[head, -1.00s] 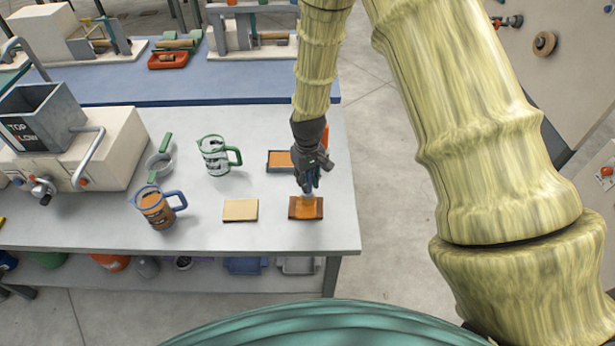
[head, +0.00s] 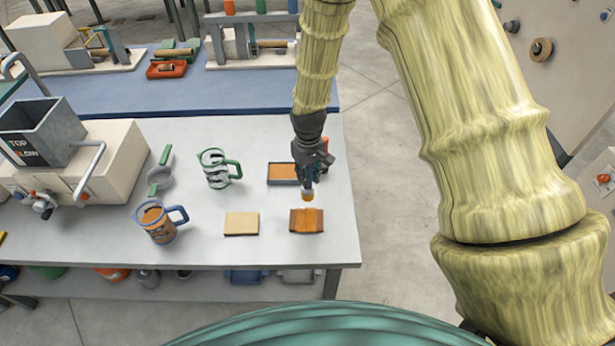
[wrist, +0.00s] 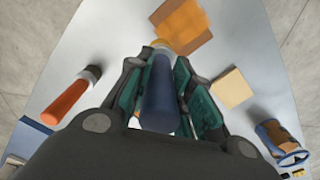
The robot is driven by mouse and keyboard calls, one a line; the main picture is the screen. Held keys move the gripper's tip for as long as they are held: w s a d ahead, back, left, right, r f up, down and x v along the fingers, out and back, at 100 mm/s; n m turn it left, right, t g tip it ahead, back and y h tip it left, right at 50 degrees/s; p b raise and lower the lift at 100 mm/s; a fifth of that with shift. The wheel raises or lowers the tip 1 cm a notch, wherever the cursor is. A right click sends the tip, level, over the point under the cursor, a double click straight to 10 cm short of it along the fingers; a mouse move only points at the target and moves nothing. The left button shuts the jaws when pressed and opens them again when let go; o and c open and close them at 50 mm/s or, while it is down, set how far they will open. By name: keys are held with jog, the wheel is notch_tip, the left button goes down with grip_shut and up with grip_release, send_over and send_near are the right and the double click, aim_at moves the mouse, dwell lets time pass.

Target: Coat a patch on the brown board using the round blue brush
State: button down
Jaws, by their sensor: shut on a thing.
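The brown board (head: 306,225) lies flat on the grey table near its front right, with an orange coat over part of its top. It also shows at the top of the wrist view (wrist: 182,24). My gripper (head: 309,178) is shut on the round blue brush (wrist: 158,95); its blue handle runs between the fingers. In the head view the brush's orange-stained tip (head: 308,196) points down just behind the board and appears apart from it. The fingers hide part of the handle.
A tray of orange coating (head: 283,173) sits behind the board. A pale board (head: 241,223) lies to the left. A blue-handled jug (head: 158,222) and a green-handled jug (head: 216,168) stand further left. An orange-handled tool (wrist: 70,97) lies beside my gripper.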

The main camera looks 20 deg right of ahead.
aim_at(308, 168)
jog(key=shift+r+p, duration=0.7)
jog(key=shift+r, duration=0.85)
